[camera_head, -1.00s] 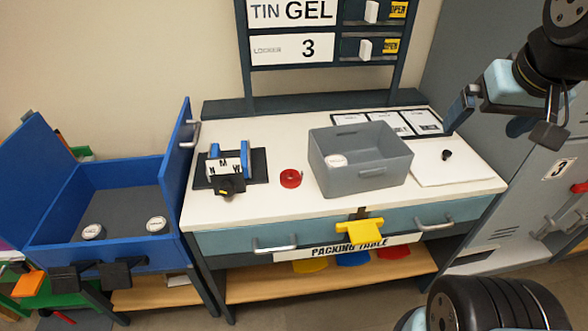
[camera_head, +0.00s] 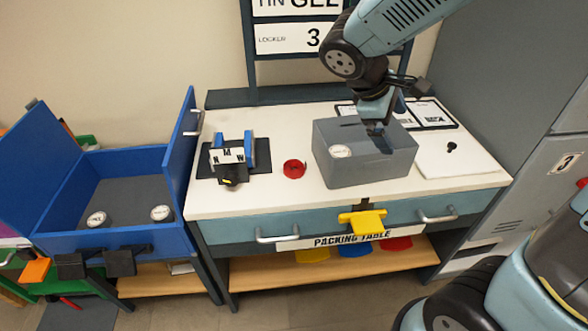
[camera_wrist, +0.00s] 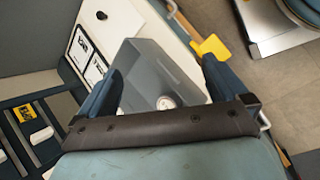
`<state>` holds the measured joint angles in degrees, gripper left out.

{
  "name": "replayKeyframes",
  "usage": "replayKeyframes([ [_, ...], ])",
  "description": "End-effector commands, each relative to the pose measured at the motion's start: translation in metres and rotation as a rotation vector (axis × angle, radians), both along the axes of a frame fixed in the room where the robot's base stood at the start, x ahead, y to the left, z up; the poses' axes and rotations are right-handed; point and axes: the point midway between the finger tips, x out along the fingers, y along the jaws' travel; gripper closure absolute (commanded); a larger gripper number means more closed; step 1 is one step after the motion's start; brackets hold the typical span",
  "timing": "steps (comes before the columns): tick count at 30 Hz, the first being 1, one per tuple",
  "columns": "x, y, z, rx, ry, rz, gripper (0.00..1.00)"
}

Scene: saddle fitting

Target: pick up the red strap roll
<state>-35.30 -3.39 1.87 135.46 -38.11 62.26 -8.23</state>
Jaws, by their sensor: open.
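The red strap roll (camera_head: 294,169) is a small red ring lying flat on the white table top, left of the grey bin and right of the saddle fixture. My gripper (camera_head: 375,128) is over the grey bin (camera_head: 350,172), to the right of the roll and apart from it. In the wrist view my open, empty gripper (camera_wrist: 160,92) points down at the grey bin (camera_wrist: 134,70), with a round white tin (camera_wrist: 166,102) showing between the fingers. The roll is not visible in the wrist view.
The bin holds a round white tin (camera_head: 340,151). A dark fixture with lettered plates (camera_head: 232,160) stands left of the roll. Papers lie behind the bin, and a white board (camera_head: 455,155) lies to its right. A blue crate (camera_head: 120,165) with two tins adjoins the table's left side.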

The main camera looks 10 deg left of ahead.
Motion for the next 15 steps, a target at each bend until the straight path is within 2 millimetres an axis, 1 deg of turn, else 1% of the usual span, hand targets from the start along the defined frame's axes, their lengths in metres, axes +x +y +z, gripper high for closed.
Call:
replayKeyframes([
  [1, 0.004, 0.014, -0.009, -0.048, 0.019, 0.064, 0.00],
  [8, 0.016, 0.071, -0.043, -0.264, 0.072, 0.341, 0.00],
  [14, 0.017, 0.129, -0.078, -0.449, 0.097, 0.588, 0.00],
  [15, 0.015, 0.141, -0.085, -0.486, 0.098, 0.638, 0.00],
])
